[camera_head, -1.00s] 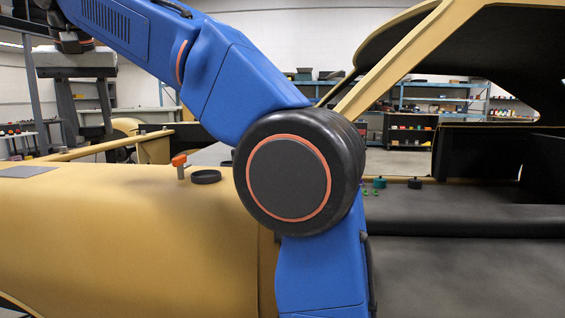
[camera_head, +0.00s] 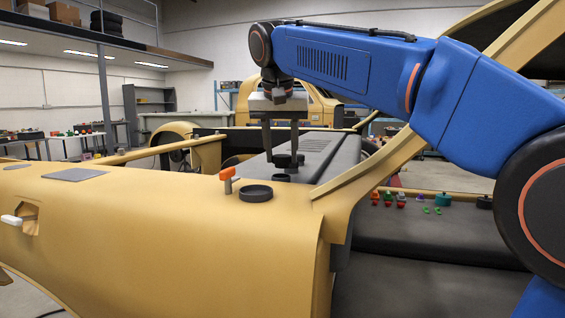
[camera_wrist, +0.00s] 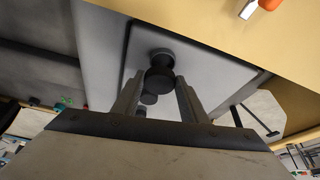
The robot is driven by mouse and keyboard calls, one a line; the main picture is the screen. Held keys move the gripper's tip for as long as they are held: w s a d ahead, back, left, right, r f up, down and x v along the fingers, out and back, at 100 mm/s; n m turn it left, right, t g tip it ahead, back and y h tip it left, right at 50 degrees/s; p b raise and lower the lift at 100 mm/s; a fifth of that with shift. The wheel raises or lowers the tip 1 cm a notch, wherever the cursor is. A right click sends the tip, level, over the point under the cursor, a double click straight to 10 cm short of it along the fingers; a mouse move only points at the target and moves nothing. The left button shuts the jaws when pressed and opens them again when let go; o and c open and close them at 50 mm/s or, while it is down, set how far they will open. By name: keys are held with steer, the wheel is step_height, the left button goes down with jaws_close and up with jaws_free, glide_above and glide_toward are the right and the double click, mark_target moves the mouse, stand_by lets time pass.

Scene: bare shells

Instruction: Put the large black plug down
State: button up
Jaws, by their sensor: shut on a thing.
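My gripper (camera_head: 283,152) hangs down over the dark grey surface (camera_head: 318,150) beyond the yellow body panel. Its two fingers are shut on the large black plug (camera_head: 281,160), a dark round piece, which also shows between the fingers in the wrist view (camera_wrist: 158,82). Just below it in the head view is a smaller dark round piece (camera_head: 282,178). In the wrist view a round piece with a grey rim (camera_wrist: 161,56) lies just past the held plug. I cannot tell whether the held plug touches anything below it.
Several small coloured pieces and a teal knob (camera_head: 443,199) lie on the dark ledge at right. A yellow pillar (camera_head: 365,180) rises near my arm.

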steer(key=shift+a+f, duration=0.1)
steer(key=shift+f, duration=1.2)
steer(key=o, duration=1.1)
steer(key=shift+v, duration=6.05)
